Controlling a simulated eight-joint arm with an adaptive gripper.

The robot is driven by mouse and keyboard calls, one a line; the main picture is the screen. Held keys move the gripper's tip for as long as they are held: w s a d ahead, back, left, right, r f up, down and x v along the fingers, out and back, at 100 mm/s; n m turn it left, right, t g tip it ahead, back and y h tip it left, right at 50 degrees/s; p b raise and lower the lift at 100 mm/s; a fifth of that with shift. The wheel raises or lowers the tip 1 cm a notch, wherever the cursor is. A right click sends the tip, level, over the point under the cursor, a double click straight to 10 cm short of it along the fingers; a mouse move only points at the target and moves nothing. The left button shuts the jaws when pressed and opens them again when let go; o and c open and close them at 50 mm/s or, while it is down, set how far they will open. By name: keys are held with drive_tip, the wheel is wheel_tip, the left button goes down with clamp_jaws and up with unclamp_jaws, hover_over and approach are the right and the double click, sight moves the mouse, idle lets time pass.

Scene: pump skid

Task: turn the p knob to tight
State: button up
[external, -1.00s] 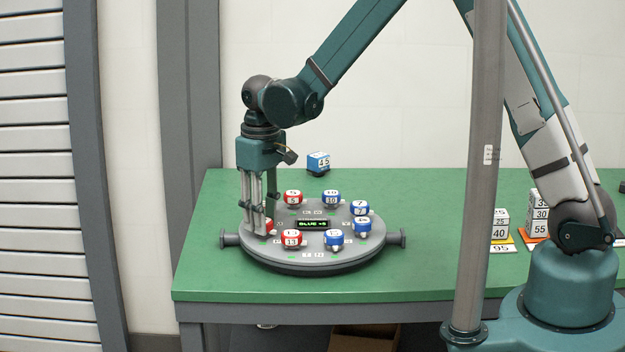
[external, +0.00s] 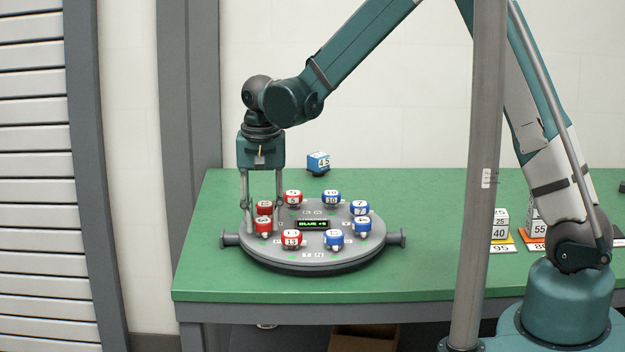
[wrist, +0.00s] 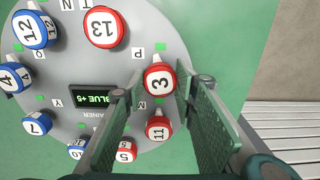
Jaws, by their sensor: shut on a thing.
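The round grey plate (external: 345,257) carries a ring of red and blue knobs. In the wrist view, the letter P (wrist: 160,47) is printed beside the red knob marked 3 (wrist: 159,80), the p knob. It shows at the plate's left in the external view (external: 263,225). My gripper (wrist: 160,84) points down, shut on this knob, one finger on each side. The red knob marked 11 (wrist: 158,128) also appears between the fingers in the wrist view. I cannot read how far the p knob is turned.
A small display (external: 313,224) reads "BLUE +5". The red knob 13 (wrist: 103,27) and red knob 5 (wrist: 125,151) are close by. Several blue knobs are opposite.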

sight(263, 220)
drive_tip(key=shift+m, duration=0.8)
drive_tip(key=o, duration=0.9)
drive_tip(key=shift+r, duration=0.1)
wheel_tip(263, 220, up, 12)
idle(0.5)
drive_tip(key=shift+d, duration=0.15)
